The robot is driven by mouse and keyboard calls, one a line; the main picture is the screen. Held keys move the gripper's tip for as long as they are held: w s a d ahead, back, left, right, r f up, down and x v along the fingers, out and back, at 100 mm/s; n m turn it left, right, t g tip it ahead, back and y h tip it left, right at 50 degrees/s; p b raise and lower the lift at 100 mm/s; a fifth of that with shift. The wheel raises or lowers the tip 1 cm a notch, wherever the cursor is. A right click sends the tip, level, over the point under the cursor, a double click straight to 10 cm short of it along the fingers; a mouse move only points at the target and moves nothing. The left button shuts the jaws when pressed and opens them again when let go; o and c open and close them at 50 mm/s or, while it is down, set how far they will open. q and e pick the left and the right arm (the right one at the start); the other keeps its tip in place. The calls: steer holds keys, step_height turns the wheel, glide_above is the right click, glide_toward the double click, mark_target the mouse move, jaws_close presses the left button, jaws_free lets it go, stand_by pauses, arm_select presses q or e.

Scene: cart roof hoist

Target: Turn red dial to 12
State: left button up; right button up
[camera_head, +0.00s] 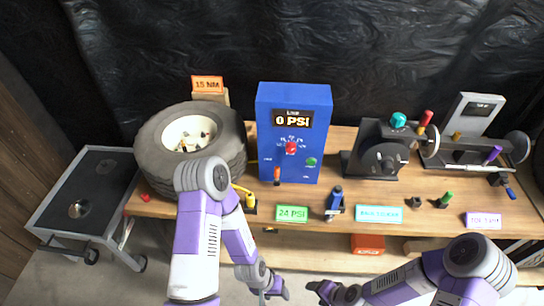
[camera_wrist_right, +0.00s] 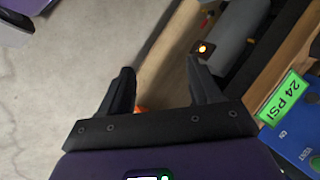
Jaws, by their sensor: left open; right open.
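The red dial (camera_head: 291,148) is on the front of an upright blue box (camera_head: 265,110) at the back of the bench. Small marks surround the dial, too small to read, and I cannot tell where it points. The display (camera_head: 292,119) above it reads 0 PSI. My left gripper (camera_head: 274,294) is open and empty, low in front of the bench, well apart from the dial. My right gripper (camera_head: 322,290) is open in front of the bench, also far from the dial. Its spread fingers show empty in the right wrist view (camera_wrist_right: 163,88).
A green 24 PSI label (camera_head: 291,213) is on the bench edge. Small tools line the front. A grey cart (camera_head: 60,205) is at left.

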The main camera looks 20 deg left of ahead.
mark_target(291, 151)
steer(key=w+a+r+m+t+y+b, duration=0.2)
steer(key=w+a+r+m, duration=0.25)
steer(key=a, duration=0.25)
steer(key=w+a+r+m+t+y+b, duration=0.1)
steer(key=w+a+r+m+t+y, duration=0.15)
steer(key=w+a, duration=0.35)
steer(key=w+a+r+m+t+y+b, duration=0.1)
steer(key=w+a+r+m+t+b, duration=0.15)
steer(key=a+r+m, duration=0.4)
steer(key=w+r+m+t+h+b, duration=0.4)
steer(key=w+r+m+t, duration=0.6)
steer(key=m, duration=0.8)
steer(key=shift+w+a+r+n+g+h, duration=0.1)
steer(key=shift+w+a+r+g, duration=0.2)
steer(key=shift+w, duration=1.35)
steer(key=shift+w+a+r+n+g+h, duration=0.15)
steer(key=shift+w+a+g, duration=0.2)
steer(key=shift+w, duration=1.35)
steer(key=shift+w+a+r+g+h, duration=0.15)
steer(key=shift+w+a+g, duration=0.15)
steer(key=shift+w, duration=1.35)
steer(key=c, duration=1)
steer(key=shift+c, duration=0.2)
